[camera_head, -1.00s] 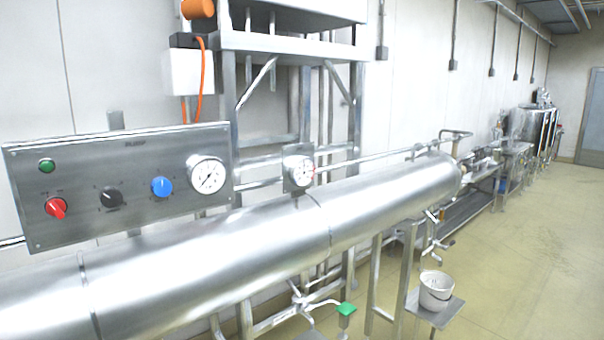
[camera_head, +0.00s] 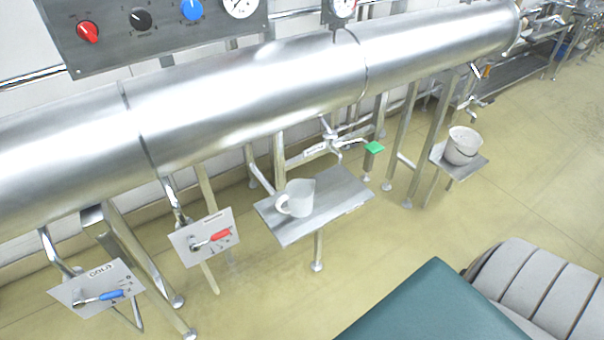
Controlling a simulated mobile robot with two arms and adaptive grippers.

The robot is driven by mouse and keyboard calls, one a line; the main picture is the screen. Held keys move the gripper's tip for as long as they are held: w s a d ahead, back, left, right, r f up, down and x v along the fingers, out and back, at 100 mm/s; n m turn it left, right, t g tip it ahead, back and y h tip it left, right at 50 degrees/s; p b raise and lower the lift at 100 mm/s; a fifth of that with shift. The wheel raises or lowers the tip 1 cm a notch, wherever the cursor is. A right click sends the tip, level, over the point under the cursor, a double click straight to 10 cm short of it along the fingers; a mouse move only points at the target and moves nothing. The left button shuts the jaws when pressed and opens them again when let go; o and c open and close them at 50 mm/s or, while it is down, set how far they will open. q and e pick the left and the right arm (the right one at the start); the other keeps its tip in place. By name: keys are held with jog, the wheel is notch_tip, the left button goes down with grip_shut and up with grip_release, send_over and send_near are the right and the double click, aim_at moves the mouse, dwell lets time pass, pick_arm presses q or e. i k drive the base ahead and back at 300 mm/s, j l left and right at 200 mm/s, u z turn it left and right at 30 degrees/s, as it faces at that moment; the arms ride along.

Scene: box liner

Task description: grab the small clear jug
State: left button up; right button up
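A small pale, whitish jug (camera_head: 299,197) with a handle on its left side stands upright on a grey metal shelf (camera_head: 338,203) below the big steel pipe. It looks translucent or white; I cannot tell which. The space around it on the shelf is clear. Neither of my grippers shows in the head view.
The long steel pipe (camera_head: 240,100) runs above the shelf. A green-handled valve (camera_head: 374,148) is behind and right of the jug. Red (camera_head: 213,238) and blue (camera_head: 105,296) lever plates stand to the left. A white bucket (camera_head: 462,146) sits on another small shelf.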

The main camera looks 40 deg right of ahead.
aim_at(299, 196)
jog(key=l+u, duration=0.15)
jog(key=u, duration=0.25)
jog(key=l+u, duration=0.15)
jog(key=u, duration=0.3)
jog(key=l+u, duration=0.2)
jog(key=u, duration=0.2)
jog(key=k+l+u, duration=0.15)
jog(key=l+u, duration=0.3)
jog(key=k+l+u, duration=0.15)
jog(key=l+u, duration=0.15)
jog(key=u, duration=0.15)
jog(key=k+l+u, duration=0.25)
jog(key=u, duration=0.2)
jog(key=k+l+u, duration=0.2)
jog(key=u, duration=0.25)
jog(key=k+l+u, duration=0.25)
jog(key=k, duration=0.5)
jog(key=k+u, duration=0.25)
jog(key=k, duration=0.5)
